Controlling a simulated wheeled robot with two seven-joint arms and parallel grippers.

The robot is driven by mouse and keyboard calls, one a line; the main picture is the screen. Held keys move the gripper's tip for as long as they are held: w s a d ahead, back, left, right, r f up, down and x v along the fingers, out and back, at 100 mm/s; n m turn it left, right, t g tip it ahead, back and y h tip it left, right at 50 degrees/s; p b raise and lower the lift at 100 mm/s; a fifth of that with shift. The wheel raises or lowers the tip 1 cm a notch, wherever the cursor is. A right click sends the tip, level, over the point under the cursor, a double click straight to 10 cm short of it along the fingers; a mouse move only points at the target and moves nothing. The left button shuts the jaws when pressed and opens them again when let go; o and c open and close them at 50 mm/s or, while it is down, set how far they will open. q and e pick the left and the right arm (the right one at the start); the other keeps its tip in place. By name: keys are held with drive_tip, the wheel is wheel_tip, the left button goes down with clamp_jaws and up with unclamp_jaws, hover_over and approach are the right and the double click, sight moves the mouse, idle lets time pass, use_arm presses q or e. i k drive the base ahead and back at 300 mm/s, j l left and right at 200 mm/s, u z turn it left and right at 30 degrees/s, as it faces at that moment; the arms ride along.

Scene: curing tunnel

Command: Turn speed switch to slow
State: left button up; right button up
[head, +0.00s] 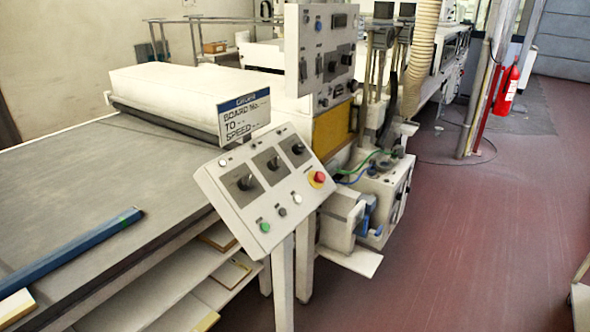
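A tilted white control panel (231,201) stands on a post in the middle of the head view. It carries three black rotary knobs on grey plates: a left knob (246,182), a middle knob (273,163) and a right knob (298,148). Their labels are too small to read, so I cannot tell which is the speed switch or how it is set. Below the knobs are a green button (265,227), a dark button (282,212), a white button (297,198) and a red emergency button (318,178). Neither of my grippers is in view.
A sign (244,115) reading BOARD No., TO and SPEED stands behind the panel. A grey conveyor bed (120,175) with a blue bar (75,259) lies at left. A taller switch panel (299,100) rises behind. The red floor (460,240) at right is mostly clear.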

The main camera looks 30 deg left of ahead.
sight(245, 183)
drive_tip(key=u, duration=1.25)
